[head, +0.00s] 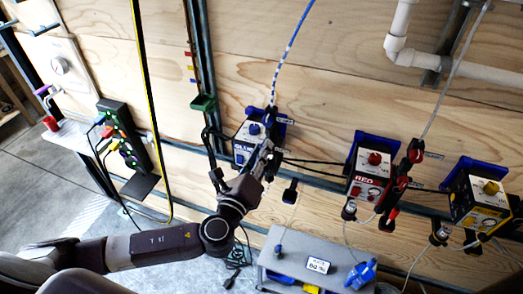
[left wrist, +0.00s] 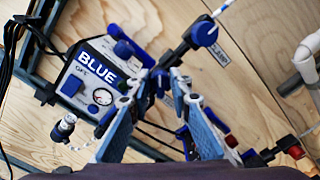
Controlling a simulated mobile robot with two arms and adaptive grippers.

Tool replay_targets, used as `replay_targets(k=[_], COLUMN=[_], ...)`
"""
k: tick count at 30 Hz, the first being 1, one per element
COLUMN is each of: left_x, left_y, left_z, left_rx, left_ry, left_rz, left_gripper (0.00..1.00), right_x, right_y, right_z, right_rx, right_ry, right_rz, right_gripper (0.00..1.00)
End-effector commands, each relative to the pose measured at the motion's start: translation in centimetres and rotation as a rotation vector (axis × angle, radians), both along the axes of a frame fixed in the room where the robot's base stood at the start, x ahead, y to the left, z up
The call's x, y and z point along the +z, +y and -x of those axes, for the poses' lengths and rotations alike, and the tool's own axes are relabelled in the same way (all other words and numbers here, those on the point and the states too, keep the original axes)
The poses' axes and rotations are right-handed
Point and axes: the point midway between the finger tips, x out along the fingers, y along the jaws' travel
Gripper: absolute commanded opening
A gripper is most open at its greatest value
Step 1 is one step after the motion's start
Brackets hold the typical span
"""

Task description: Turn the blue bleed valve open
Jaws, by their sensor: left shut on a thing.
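The white filter box marked BLUE (head: 243,142) is mounted on the plywood wall in a blue bracket; it also shows in the left wrist view (left wrist: 84,88). My left gripper (head: 266,152) is at the box's right side. In the left wrist view its fingers (left wrist: 157,90) close around a small dark blue part, which I take as the blue bleed valve (left wrist: 152,82). The fingers hide much of it, so its turn angle cannot be told. Above it is a round blue knob (left wrist: 205,33) on a blue-and-white hose. My right gripper is not in view.
To the right hang the RED box (head: 370,170) and a box with a yellow front (head: 485,195), with hoses and cables between. A grey bench (head: 290,265) with a blue tool (head: 361,274) stands below. White pipes (head: 400,40) run along the upper right wall.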

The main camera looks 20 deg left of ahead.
Motion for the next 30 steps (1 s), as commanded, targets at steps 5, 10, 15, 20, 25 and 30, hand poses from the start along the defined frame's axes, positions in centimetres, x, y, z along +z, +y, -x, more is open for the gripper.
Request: replay_targets(k=[5,10,15,20,25,30], left_x=[-0.2,-0.4,-0.6,-0.7,-0.6,-0.6], left_y=[0.1,0.1,0.1,0.2,0.2,0.2], left_z=[0.0,0.0,0.0,0.0,0.0,0.0], left_rx=[0.001,0.001,0.002,0.003,0.002,0.003], left_ry=[0.001,0.004,0.008,0.013,0.017,0.021], left_rz=[0.032,0.115,0.244,0.384,0.522,0.637], left_gripper=[0.00,0.00,0.00,0.00,0.00,0.00], right_x=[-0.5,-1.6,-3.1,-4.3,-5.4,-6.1], right_y=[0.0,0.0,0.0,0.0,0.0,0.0], right_z=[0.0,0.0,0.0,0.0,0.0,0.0], right_rx=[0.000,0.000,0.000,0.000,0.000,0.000], right_ry=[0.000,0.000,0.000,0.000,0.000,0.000], right_rz=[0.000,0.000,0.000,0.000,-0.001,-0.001], right_gripper=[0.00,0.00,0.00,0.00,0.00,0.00])
